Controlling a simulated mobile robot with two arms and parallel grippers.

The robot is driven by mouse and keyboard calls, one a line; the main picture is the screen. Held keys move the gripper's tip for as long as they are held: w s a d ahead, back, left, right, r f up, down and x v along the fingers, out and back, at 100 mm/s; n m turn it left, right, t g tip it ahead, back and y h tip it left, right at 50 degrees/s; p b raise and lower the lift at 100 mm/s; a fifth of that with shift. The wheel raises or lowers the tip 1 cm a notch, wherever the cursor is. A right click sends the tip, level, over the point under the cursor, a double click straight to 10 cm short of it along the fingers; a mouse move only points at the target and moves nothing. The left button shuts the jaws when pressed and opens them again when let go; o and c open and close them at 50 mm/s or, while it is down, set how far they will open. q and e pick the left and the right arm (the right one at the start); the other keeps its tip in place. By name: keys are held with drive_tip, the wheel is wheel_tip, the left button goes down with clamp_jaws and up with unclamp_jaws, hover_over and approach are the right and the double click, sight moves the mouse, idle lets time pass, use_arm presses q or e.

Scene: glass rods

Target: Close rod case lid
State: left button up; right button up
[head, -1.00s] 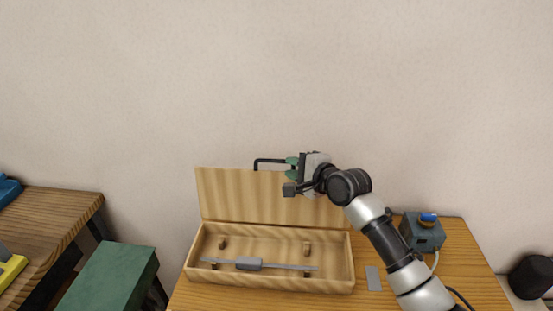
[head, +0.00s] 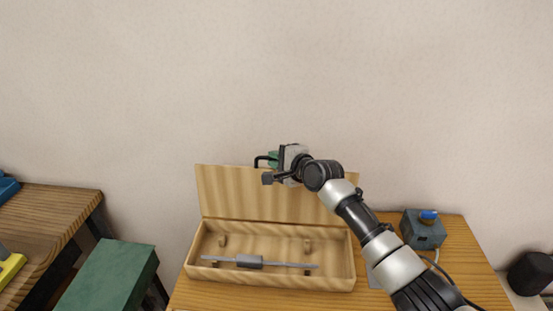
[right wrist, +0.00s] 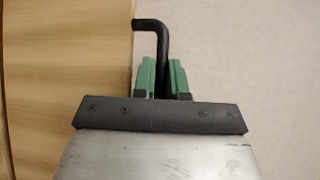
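The wooden rod case (head: 270,284) stands on the table with its lid (head: 235,190) raised upright at the back. A black bent handle (head: 257,161) sticks up from the lid's top edge. It also shows in the right wrist view (right wrist: 150,24). My right gripper (head: 272,159) is at the handle. In the right wrist view its green fingers (right wrist: 163,78) stand on either side of the handle's bar; whether they press on it I cannot tell. A rod with a grey middle block (head: 249,261) lies inside the case. My left gripper is out of view.
A grey box with a blue knob (head: 423,229) stands on the table (head: 455,262) to the right. A green block (head: 108,275) is left of the table, near another wooden table (head: 45,212). A plain wall is behind the lid.

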clamp_jaws()
drive_tip(key=shift+s, duration=0.1)
